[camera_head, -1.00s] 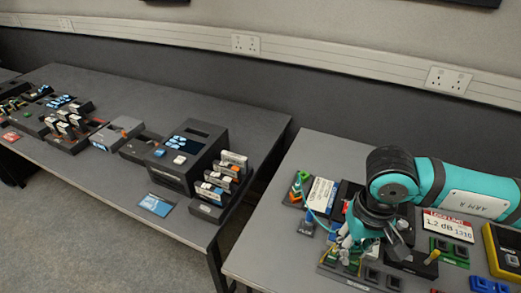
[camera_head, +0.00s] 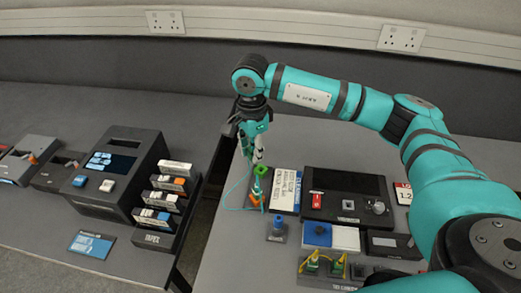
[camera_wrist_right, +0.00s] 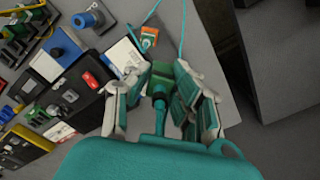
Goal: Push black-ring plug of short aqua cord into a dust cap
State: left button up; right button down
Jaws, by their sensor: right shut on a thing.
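My right gripper (camera_head: 258,152) points down at the table's left side. In the right wrist view, its fingers are shut on a slim aqua plug with a black ring (camera_wrist_right: 160,97). A green dust cap (camera_head: 261,170) is right at the plug's tip; it also shows in the wrist view (camera_wrist_right: 162,70). I cannot tell whether the tip is inside it. An orange cap (camera_head: 254,201) stands nearer the front, and one end of the aqua cord (camera_head: 229,192) runs to it. The cord loops out to the left. My left gripper is not in view.
A labelled white card (camera_head: 286,189) and a black device (camera_head: 347,196) lie just right of the caps. A blue post (camera_head: 277,228) stands in front, and a rack with yellow-green plugs (camera_head: 325,268) is nearer. The table's left edge and a gap are close by.

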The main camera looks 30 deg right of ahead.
jog(key=w+d+f+m+b, duration=0.1)
jog(key=w+f+m, duration=0.1)
jog(key=m, duration=0.2)
jog(key=w+d+f+m+b, duration=0.1)
jog(key=w+d+f+m, duration=0.1)
jog(key=m, duration=0.3)
jog(key=w+d+f+m+b, duration=0.1)
jog(key=w+d+f+m, duration=0.1)
jog(key=f+m, duration=0.2)
jog(key=shift+w+d+f+m, duration=0.1)
jog(key=shift+d+f+m, duration=0.1)
jog(key=shift+d+m, duration=0.1)
jog(key=shift+f+b, duration=0.35)
jog(key=shift+b, duration=0.05)
notch_tip(320, 180, down, 2)
jog(key=shift+f+b, duration=0.2)
jog(key=shift+b, duration=0.6)
jog(key=shift+f, duration=0.3)
jog(key=shift+f+b, duration=0.2)
jog(key=shift+b, duration=0.1)
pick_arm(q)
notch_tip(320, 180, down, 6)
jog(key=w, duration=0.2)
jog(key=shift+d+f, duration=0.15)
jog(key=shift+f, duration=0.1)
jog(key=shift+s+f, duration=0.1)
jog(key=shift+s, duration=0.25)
